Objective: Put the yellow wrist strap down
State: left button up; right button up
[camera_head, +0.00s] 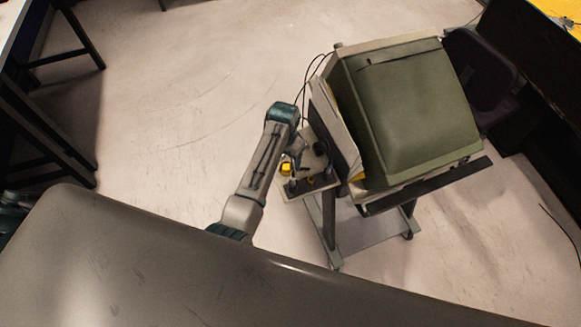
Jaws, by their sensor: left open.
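A small yellow thing (286,169), which looks like the yellow wrist strap, is on or just above the small side shelf (291,191) of a cart. My left gripper (299,168) points down over that shelf, just right of the yellow thing. Its jaws are open, but they are small and partly hidden by my wrist. I cannot tell whether the yellow thing touches the fingers or the shelf. My right gripper is out of view.
A large olive-green box-like unit (412,105) stands on the wheeled cart (375,238), with cables behind it. Small dark items lie on the side shelf. A dark chair (482,70) and dark furniture are at right. A table frame is at left. The floor (170,120) between is clear.

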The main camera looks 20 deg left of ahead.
aim_at(285, 168)
pick_arm(q)
jog(key=f, duration=0.1)
jog(key=f+p, duration=0.1)
jog(key=f, duration=0.1)
jog(key=shift+s+f, duration=0.25)
jog(key=shift+s, duration=0.15)
jog(key=shift+f+p, duration=0.3)
jog(key=shift+f, duration=0.4)
jog(key=shift+c, duration=0.4)
jog(key=c, duration=1.1)
jog(key=shift+o, duration=0.2)
